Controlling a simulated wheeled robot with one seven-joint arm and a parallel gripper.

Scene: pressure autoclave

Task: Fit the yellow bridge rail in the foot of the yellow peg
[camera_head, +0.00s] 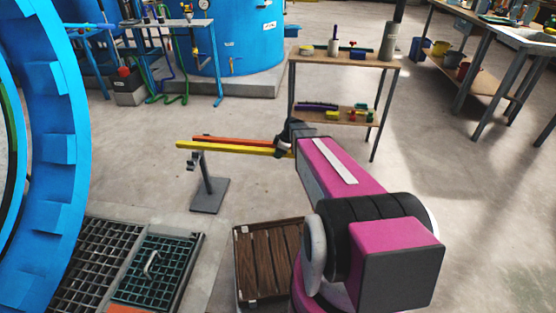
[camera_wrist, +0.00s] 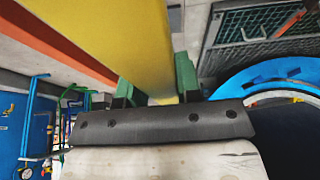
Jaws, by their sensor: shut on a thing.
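The yellow bridge rail (camera_head: 235,148) is a long straight bar, lying nearly level and pointing left from my gripper (camera_head: 284,146). In the wrist view the yellow rail (camera_wrist: 115,40) runs between the green finger pads of my gripper (camera_wrist: 155,88), which is shut on it. The rail's far left end is free in the head view and seems to hang in the air. I cannot make out the yellow peg or its foot in either view.
An orange rail (camera_head: 237,139) lies just behind the yellow one, near a grey stand (camera_head: 209,193). A blue ring (camera_head: 62,150) and floor grating (camera_head: 160,268) are at left, a wooden pallet (camera_head: 268,258) below. A bench (camera_head: 345,62) stands behind.

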